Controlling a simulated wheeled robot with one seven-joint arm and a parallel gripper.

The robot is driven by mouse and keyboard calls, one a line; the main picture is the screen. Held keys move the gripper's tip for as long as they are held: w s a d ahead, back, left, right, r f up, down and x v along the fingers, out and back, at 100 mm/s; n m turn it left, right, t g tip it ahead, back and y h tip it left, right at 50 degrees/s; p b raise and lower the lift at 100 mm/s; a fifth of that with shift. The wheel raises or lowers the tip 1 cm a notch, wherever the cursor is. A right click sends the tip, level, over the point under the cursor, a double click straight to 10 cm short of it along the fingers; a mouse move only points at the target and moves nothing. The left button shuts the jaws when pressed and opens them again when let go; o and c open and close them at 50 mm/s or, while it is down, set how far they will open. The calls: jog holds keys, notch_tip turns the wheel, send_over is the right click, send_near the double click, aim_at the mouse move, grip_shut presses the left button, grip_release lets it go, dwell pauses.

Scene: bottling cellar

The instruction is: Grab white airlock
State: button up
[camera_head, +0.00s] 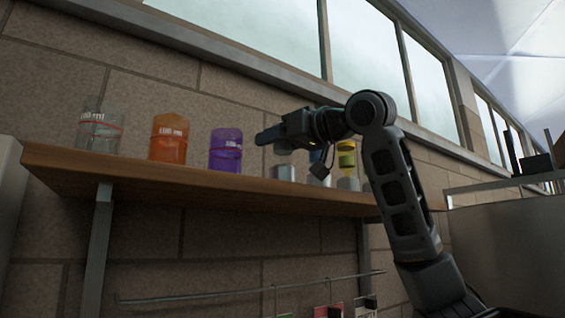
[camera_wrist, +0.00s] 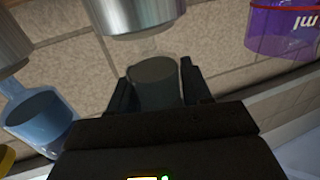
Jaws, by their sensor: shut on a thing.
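The airlock held by my gripper looks pale and clear with a dark grey inside in the wrist view (camera_wrist: 155,82); I take it to be the white airlock. It stands on a metal cylinder (camera_wrist: 140,14), which also shows on the shelf in the head view (camera_head: 285,173). My gripper (camera_head: 266,136) reaches over the shelf from the right, with its dark fingers (camera_wrist: 157,88) on either side of the airlock. The gripper hides most of the airlock in the head view. I cannot tell whether it is lifted off the cylinder.
A blue airlock (camera_wrist: 40,118) and a yellow one (camera_head: 346,156) stand on metal cylinders close by. Purple (camera_head: 226,150), orange (camera_head: 168,139) and clear (camera_head: 99,128) beakers stand to the left on the wooden shelf (camera_head: 130,172). A brick wall (camera_head: 240,90) is behind. A rail (camera_head: 240,290) runs below.

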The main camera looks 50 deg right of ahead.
jog(key=shift+c, duration=0.8)
jog(key=shift+r, duration=0.15)
